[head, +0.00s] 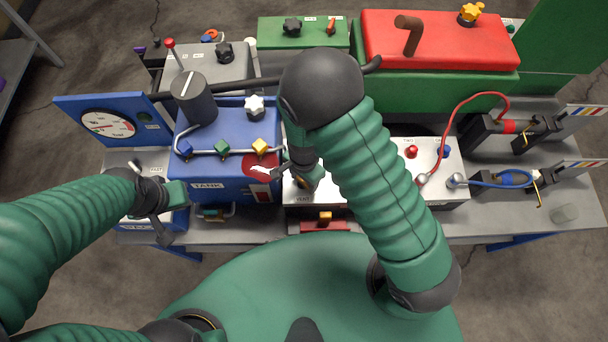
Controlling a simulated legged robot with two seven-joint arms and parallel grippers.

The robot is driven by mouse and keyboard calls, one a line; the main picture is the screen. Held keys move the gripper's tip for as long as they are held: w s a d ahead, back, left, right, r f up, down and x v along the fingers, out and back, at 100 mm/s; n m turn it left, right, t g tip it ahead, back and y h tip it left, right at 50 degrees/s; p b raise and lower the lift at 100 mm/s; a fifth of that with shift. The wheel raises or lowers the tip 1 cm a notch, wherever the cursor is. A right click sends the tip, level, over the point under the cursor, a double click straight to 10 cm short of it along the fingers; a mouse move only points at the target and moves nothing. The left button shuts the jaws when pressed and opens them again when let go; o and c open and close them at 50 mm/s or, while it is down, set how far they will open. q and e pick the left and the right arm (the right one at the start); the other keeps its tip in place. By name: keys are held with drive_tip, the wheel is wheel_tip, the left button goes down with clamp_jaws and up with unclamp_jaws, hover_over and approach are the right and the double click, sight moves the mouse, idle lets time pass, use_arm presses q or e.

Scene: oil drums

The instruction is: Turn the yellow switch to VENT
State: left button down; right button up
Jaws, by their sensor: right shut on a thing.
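My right gripper (304,180) reaches down onto the silver panel (388,158), just right of the blue tank box. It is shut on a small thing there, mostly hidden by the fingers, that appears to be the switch. A small label below the fingers seems to read VENT, but it is tiny. I cannot tell which way the switch points. My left gripper (172,212) is apart from the switch, at the left near the front of the blue box, with its fingers seemingly spread and nothing visible between them.
The blue tank box (236,186) carries pipes, coloured valves and a dark cylinder (194,100). A pressure gauge (107,123) stands at left. A red cable (447,122) loops at right. A red-lidded green box (438,42) stands behind.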

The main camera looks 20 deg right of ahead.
drive_tip(key=m+p, duration=0.1)
drive_tip(key=m, duration=0.1)
drive_tip(key=m+p, duration=0.2)
drive_tip(key=shift+w+a+r+m, duration=0.1)
drive_tip(key=shift+r+m, duration=0.1)
drive_tip(key=shift+m, duration=0.1)
drive_tip(key=shift+a+f+m+p, duration=0.1)
drive_tip(key=shift+m+p, duration=1.2)
drive_tip(key=shift+m, duration=1)
drive_tip(key=o, duration=1.4)
drive_tip(key=shift+f, duration=0.1)
